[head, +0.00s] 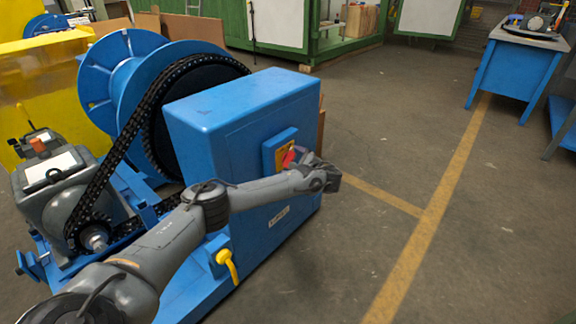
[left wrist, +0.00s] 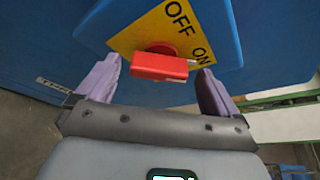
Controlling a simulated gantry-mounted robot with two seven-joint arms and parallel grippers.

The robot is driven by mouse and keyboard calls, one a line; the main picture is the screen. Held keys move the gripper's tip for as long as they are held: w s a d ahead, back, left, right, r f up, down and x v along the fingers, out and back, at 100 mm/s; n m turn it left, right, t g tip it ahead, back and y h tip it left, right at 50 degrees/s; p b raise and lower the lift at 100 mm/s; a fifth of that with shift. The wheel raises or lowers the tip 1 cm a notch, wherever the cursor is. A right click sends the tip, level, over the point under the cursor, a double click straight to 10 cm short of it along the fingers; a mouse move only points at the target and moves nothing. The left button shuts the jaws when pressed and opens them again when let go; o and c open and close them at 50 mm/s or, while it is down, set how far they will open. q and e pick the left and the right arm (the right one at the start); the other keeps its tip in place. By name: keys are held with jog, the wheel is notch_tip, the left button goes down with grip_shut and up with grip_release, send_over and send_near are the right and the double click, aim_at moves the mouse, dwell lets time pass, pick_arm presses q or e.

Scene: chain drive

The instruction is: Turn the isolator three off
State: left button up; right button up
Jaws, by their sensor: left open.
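The isolator's red handle (head: 289,158) sits on a yellow plate on a blue box, on the side of the large blue housing (head: 240,120). In the left wrist view the red handle (left wrist: 160,66) lies crosswise, and the yellow plate (left wrist: 150,28) reads OFF and ON. I cannot tell which mark the handle points to. No number three is readable. My left gripper (head: 312,164) is open in front of the handle. In the wrist view its two fingers stand on either side of the handle, with gaps showing. My right gripper is not in view.
A chain (head: 110,165) runs from the motor (head: 55,175) to a big blue drum (head: 125,75). A yellow lever (head: 228,265) hangs low on the housing. A blue bench (head: 512,70) stands far right. The floor right of the housing is clear.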

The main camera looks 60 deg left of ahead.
pick_arm(q)
jog(key=shift+a+f, duration=0.1)
jog(key=shift+a, duration=0.25)
jog(key=shift+d, duration=0.1)
